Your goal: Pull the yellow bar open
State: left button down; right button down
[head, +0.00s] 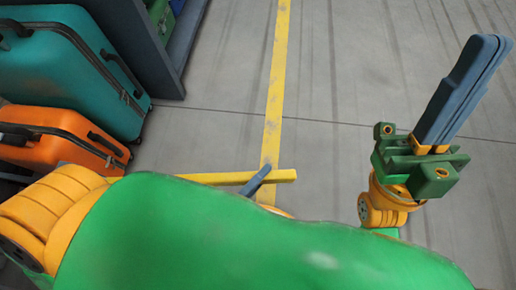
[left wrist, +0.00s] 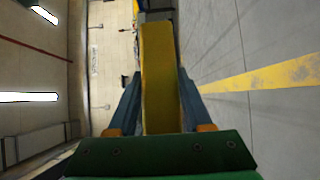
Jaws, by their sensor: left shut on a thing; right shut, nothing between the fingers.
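The yellow bar (head: 282,176) crosses the lower middle of the head view, roughly level, its left part hidden behind my green arm. My left gripper (head: 262,177) is at the bar near its right end; only a blue-grey finger shows above my arm. In the left wrist view the yellow bar (left wrist: 160,70) runs lengthwise between the two fingers of my left gripper (left wrist: 159,100), which is shut on it. My right gripper (head: 475,85) is at the right of the head view, apart from the bar, with its long blue-grey fingers together and empty, pointing up.
A teal suitcase (head: 65,70) and an orange suitcase (head: 60,120) stand at the left on a dark shelf or rack (head: 130,35). A yellow stripe (head: 277,80) runs along the grey floor (head: 350,60). The floor between the stripe and my right gripper is clear.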

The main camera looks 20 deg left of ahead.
pick_arm(q)
jog(key=s, duration=0.1)
jog(key=s+d+m+h, duration=0.1)
jog(key=s, duration=0.1)
jog(key=shift+s+g, duration=0.1)
jog(key=shift+g, duration=0.3)
jog(key=shift+s+d+h, duration=0.1)
jog(key=shift+s+h, duration=0.35)
jog(key=shift+h, duration=0.05)
jog(key=shift+c, duration=1.6)
grip_release()
jog(key=shift+s, duration=0.1)
jog(key=v, duration=0.7)
jog(key=shift+p, duration=0.35)
jog(key=shift+d+r, duration=0.1)
